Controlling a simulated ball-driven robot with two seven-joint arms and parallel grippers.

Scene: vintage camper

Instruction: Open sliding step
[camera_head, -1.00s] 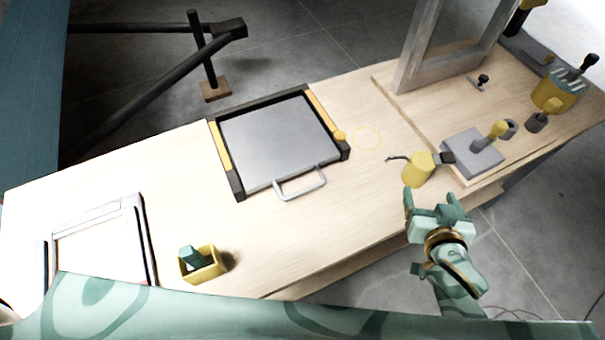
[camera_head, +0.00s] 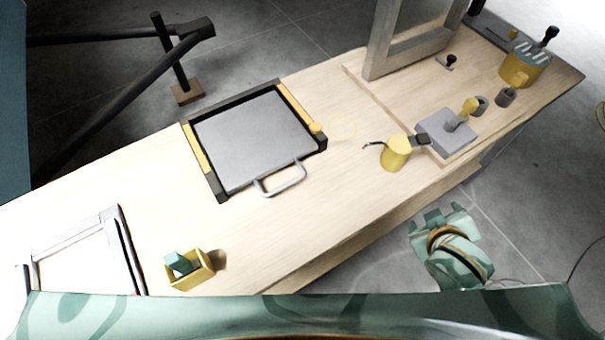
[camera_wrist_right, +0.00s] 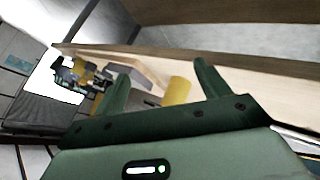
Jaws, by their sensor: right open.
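The sliding step is a grey metal plate (camera_head: 250,138) in a dark frame with yellow side rails. It lies on the wooden bench (camera_head: 330,200), with a light grey bar handle (camera_head: 282,180) on its front edge. My right gripper (camera_head: 440,214) is open and empty, off the front edge of the bench, right of and well apart from the handle. In the right wrist view its two green fingers (camera_wrist_right: 160,88) are spread, with the bench beyond. My left gripper is not in view.
A yellow pot (camera_head: 396,155) stands near the bench's front edge, between the step and a grey block (camera_head: 446,132). A yellow box (camera_head: 190,270) with a green piece sits at the front left. A grey upright frame (camera_head: 420,45) stands at the back.

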